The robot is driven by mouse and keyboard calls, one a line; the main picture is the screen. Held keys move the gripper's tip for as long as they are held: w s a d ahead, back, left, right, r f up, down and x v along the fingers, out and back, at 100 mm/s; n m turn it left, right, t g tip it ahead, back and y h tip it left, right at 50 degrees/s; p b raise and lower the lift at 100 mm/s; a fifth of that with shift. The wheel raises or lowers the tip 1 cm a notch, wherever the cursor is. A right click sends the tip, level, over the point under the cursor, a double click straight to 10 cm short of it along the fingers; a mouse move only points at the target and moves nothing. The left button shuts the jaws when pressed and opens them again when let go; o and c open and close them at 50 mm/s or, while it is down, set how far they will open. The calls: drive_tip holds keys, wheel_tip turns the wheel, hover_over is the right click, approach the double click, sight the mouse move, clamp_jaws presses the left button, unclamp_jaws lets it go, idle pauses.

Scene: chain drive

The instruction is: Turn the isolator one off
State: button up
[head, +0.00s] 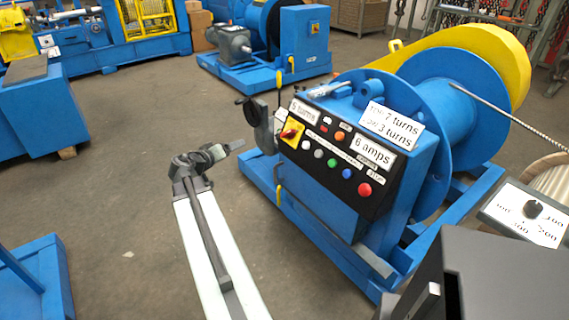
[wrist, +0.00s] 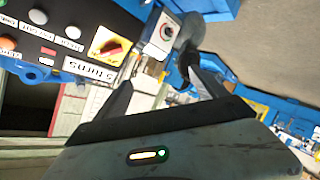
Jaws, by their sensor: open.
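A rotary isolator switch, a red handle on a square yellow plate (head: 291,133), sits at the left end of the black control panel on the blue winch. It also shows in the wrist view as a yellow plate with a red-orange handle (wrist: 110,48). I cannot read a label naming it isolator one. My gripper (head: 234,146) is left of the panel in the head view, apart from the switch. In the wrist view my gripper (wrist: 162,74) has its two fingers spread and nothing between them; the switch lies beyond the left finger.
The black panel (head: 340,150) carries several coloured buttons and a red stop button (head: 365,190). A handwheel (head: 251,112) stands between my gripper and the panel's left end. Another blue machine (head: 305,35) with a yellow plate stands behind.

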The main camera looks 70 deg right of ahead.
sight(286, 134)
drive_tip(key=s+d+h+b, duration=0.1)
drive_tip(key=s+d+b, duration=0.1)
drive_tip(key=s+d, duration=0.2)
drive_tip(key=s+d+f+g+h+b, duration=0.1)
drive_tip(key=s+d+b, duration=0.1)
drive_tip(key=s+d, duration=0.3)
drive_tip(key=s+d+f+h+b, duration=0.1)
drive_tip(key=s+d, duration=0.4)
drive_tip(key=d, duration=0.5)
drive_tip(key=shift+s+d+m+g+h+b, duration=0.1)
drive_tip(key=shift+d+m+g+h+b, duration=0.25)
drive_tip(key=shift+b, duration=0.3)
drive_tip(key=shift+a, duration=0.15)
drive_tip(key=c, duration=1.4)
drive_tip(key=shift+o, duration=0.2)
drive_tip(key=shift+r, duration=0.1)
